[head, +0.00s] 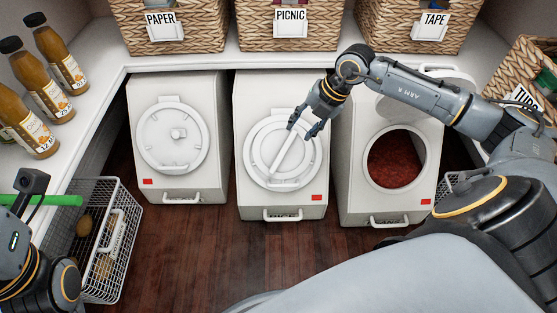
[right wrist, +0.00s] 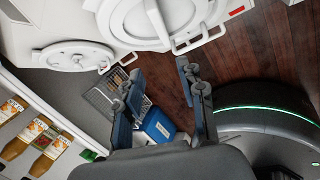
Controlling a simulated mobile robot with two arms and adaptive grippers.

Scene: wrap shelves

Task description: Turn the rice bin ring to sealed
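The middle bin (head: 240,205) has a round white lid ring (head: 253,158) with a slanted bar handle (head: 287,153); the bar also shows in the right wrist view (right wrist: 157,22). My right gripper (head: 306,129) is open over the bar's upper end, its fingers apart with nothing between them in the right wrist view (right wrist: 160,100). I cannot tell whether a finger touches the bar. My left arm shows at the lower left, but its fingers are out of view.
The left bin (head: 140,190) has a closed lid with a small knob. The right bin (head: 352,205) is open, with dark red contents. Wicker baskets and bottles line the shelf (head: 225,58). A wire basket (head: 98,290) stands at the left. The wooden floor (head: 185,260) in front is clear.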

